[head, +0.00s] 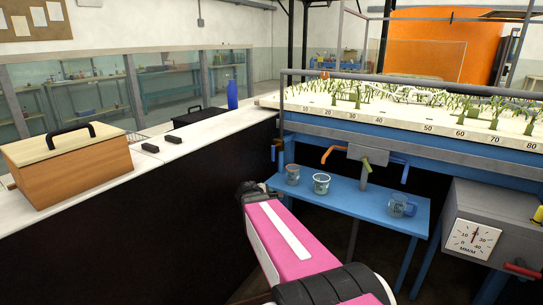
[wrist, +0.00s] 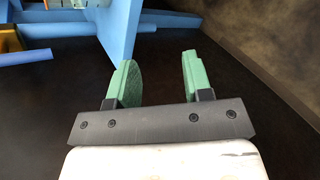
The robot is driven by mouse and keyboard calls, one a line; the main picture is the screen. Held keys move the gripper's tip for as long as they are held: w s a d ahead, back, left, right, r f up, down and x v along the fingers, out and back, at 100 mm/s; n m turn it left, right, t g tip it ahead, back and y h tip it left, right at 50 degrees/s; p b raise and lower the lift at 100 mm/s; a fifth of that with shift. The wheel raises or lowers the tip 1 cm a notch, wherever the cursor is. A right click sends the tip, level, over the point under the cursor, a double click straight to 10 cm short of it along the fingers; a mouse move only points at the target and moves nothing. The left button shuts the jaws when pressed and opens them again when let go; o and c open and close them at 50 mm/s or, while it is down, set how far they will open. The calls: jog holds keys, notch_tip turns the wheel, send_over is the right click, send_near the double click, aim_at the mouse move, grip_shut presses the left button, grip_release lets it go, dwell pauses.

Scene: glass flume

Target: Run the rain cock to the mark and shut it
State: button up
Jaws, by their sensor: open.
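Coloured cock handles sit below the flume's front edge in the head view: an orange handle (head: 332,151), a handle with a green end (head: 366,163) on a grey fitting, and a blue handle (head: 404,170). I cannot tell which is the rain cock, nor see its mark.
A grey box with a dial (head: 473,238) and a red handle (head: 521,270) stands at right. The flume's planted bed (head: 400,104) lies above. A white counter (head: 180,152) at left carries a wooden box (head: 70,163) and a blue bottle (head: 232,95). A blue support (wrist: 118,28) is near my gripper.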

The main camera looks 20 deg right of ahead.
jog(key=w+d+r+n+t+h, duration=0.2)
jog(key=w+r+n+t, duration=0.1)
jog(key=w+r+n, duration=0.25)
jog(key=n+t, duration=0.5)
jog(key=n, duration=0.5)
send_near(273, 154)
jog(key=shift+m, duration=0.25)
jog(key=x, duration=1.1)
jog(key=shift+w+f, duration=0.1)
jog(key=shift+f, duration=0.15)
jog(key=shift+a, duration=0.1)
grip_shut()
